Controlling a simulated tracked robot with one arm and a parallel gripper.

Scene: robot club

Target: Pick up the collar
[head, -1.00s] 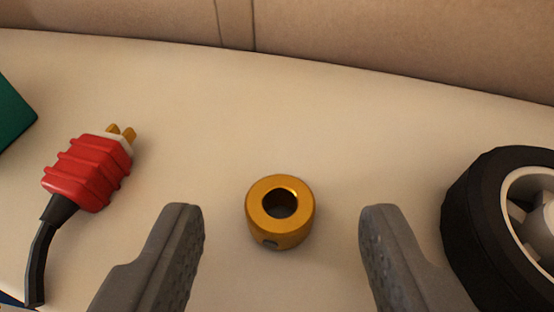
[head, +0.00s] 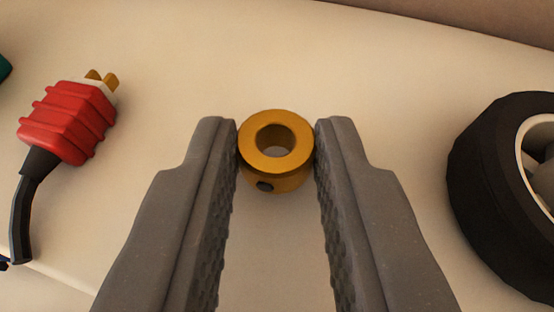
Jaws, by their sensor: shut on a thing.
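The collar (head: 276,176) is a short gold ring with a round hole through it and a dark set screw hole low on its near side. It is upright in the middle of the head view. My gripper (head: 277,150) is shut on it, with one grey finger against its left side and one against its right side, near the fingertips. I cannot tell whether the collar touches the pale surface below or is slightly above it.
A red connector (head: 67,123) with gold prongs and a black cable lies to the left. A black-tyred wheel (head: 490,190) stands close on the right. The pale surface (head: 270,50) is clear beyond the collar, up to a brown backing.

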